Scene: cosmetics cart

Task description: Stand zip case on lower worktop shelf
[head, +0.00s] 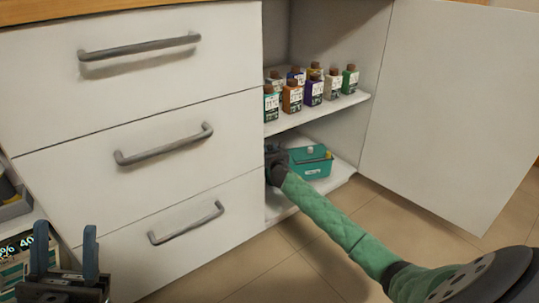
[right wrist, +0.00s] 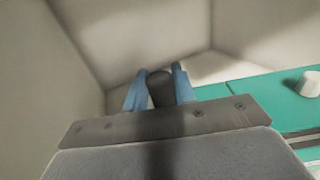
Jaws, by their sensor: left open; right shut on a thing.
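My right gripper (right wrist: 159,85) is inside the cabinet, low at the left of the lower shelf (head: 337,181). In the right wrist view its blue fingers are shut on a narrow, dark, rounded thing, which looks like the zip case (right wrist: 160,92). Most of it is hidden behind the gripper body, so I cannot tell whether it touches the shelf. In the head view the dark wrist (head: 277,165) covers it. My left gripper (head: 65,243) is open and empty at the lower left, in front of the drawers.
A teal box (head: 312,162) with a light knob sits on the lower shelf right of my right gripper. Several coloured bottles (head: 313,90) stand on the upper shelf (head: 330,112) above. The cabinet door (head: 450,100) stands open at right. Drawers (head: 150,150) close off the left.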

